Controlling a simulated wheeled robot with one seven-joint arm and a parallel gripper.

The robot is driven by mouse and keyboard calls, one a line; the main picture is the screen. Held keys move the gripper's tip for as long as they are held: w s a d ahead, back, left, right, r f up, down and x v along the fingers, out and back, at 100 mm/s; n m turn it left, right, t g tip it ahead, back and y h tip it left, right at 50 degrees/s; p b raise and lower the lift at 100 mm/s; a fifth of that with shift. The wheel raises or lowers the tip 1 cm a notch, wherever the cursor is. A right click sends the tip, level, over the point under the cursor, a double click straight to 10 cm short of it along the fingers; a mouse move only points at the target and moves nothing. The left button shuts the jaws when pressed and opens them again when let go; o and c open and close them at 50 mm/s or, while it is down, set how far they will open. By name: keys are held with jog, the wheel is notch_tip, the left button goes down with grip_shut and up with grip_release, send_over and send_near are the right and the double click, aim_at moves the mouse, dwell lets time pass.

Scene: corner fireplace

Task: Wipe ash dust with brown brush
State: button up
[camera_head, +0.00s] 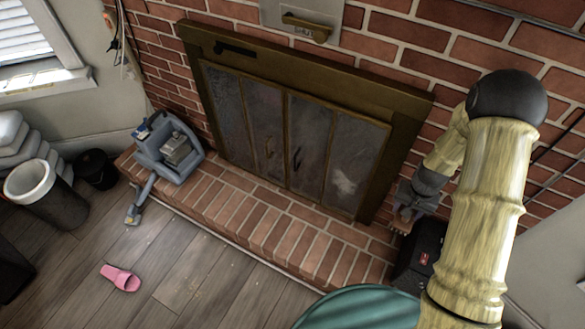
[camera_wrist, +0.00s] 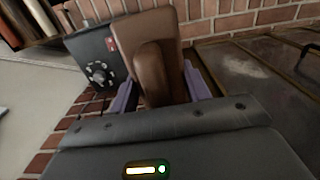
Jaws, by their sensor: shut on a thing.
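My gripper (camera_wrist: 160,90) shows in the wrist view with its purple fingers on either side of a brown brush (camera_wrist: 152,62), shut on it. In the head view my gripper (camera_head: 405,212) is at the right end of the fireplace, and only a small brown part of the brush shows there. A pale smudge of ash dust (camera_head: 343,183) is on the rightmost glass panel of the fireplace doors. It also shows in the wrist view (camera_wrist: 243,64), to the right of the brush and apart from it.
A black box (camera_head: 421,250) with a dial stands beside the right end of the brick hearth (camera_head: 255,212). A grey vacuum-like appliance (camera_head: 170,150) sits at the hearth's left end. A pink slipper (camera_head: 120,278) lies on the open wooden floor. A green rounded thing (camera_head: 360,308) is at the front.

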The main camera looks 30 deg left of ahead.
jog(key=d+r+p, duration=0.2)
jog(key=r+p, duration=0.9)
jog(key=d+r+p, duration=0.3)
jog(key=r+p, duration=0.8)
